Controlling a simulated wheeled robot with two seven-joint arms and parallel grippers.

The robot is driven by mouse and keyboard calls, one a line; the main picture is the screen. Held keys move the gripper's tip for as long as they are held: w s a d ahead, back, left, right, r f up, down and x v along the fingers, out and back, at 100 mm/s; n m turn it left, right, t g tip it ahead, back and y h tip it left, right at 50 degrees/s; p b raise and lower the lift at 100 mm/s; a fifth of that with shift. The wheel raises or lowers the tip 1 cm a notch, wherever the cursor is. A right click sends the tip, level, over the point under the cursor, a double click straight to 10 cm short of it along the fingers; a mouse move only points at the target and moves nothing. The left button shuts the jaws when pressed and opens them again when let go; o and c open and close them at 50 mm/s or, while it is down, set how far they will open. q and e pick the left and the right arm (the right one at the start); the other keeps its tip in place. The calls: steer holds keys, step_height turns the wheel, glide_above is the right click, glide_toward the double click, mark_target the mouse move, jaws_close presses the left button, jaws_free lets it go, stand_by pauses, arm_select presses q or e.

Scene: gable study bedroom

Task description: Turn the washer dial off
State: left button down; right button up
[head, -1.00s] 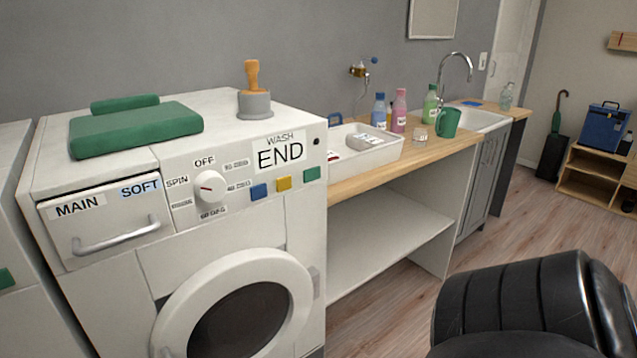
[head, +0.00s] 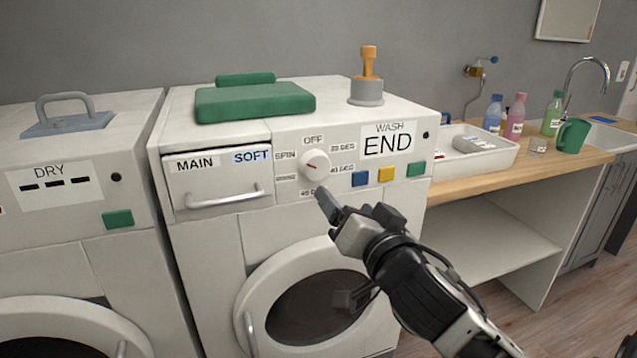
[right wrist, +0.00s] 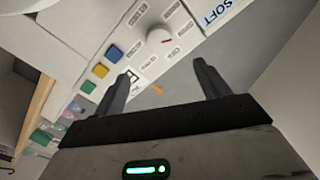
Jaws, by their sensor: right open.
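The washer dial (head: 314,165) is a round white knob with a red pointer mark on the washer's front panel (head: 350,162). OFF is printed above it and SPIN to its left. The red mark sits left of the knob's middle and does not point straight up at OFF. My right gripper (head: 328,204) is just below the dial in the head view, apart from it and empty. In the right wrist view the dial (right wrist: 159,40) shows beyond the two spread fingers (right wrist: 165,74). My left gripper is not in view.
Blue (head: 360,178), yellow (head: 386,174) and green (head: 416,169) buttons sit right of the dial. The MAIN/SOFT drawer (head: 216,180) is at its left, the round door (head: 262,285) below. A dryer (head: 60,240) stands left; a wooden counter (head: 480,184) adjoins right.

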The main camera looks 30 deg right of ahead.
mark_target(318, 170)
steer(key=x, duration=1.4)
steer(key=shift+w, duration=0.15)
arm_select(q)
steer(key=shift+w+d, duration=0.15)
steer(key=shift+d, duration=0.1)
arm_select(e)
steer(key=c, duration=1)
